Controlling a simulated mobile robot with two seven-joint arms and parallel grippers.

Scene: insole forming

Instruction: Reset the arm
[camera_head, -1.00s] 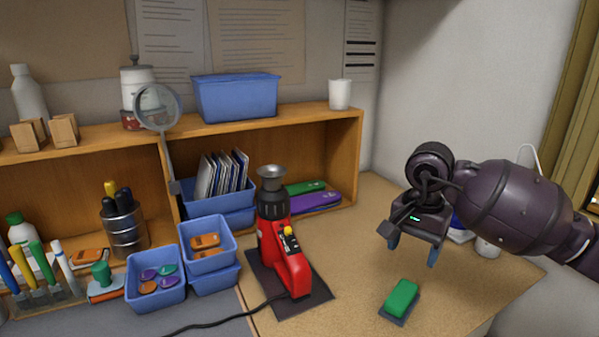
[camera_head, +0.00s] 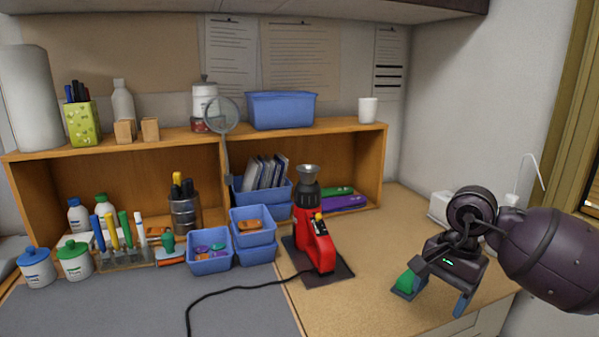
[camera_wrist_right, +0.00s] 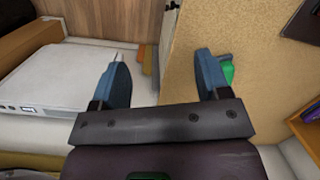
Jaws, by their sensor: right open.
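My right gripper (camera_head: 433,291) is open and empty. It hangs over the right part of the cork-coloured desk top, with its two blue fingers apart; they also show in the right wrist view (camera_wrist_right: 165,75). In the head view it partly covers a green block on a dark base (camera_head: 408,283), which lies on the desk. In the right wrist view a bit of the green block (camera_wrist_right: 227,70) shows beside the right finger, with nothing between the fingers. My left gripper is not in view.
A red machine with a metal cup (camera_head: 318,245) stands on a dark mat left of the gripper, its black cable running left. Blue bins (camera_head: 210,264) sit further left. A wooden shelf (camera_head: 373,160) stands behind. The cork desk (camera_head: 375,240) between machine and gripper is clear.

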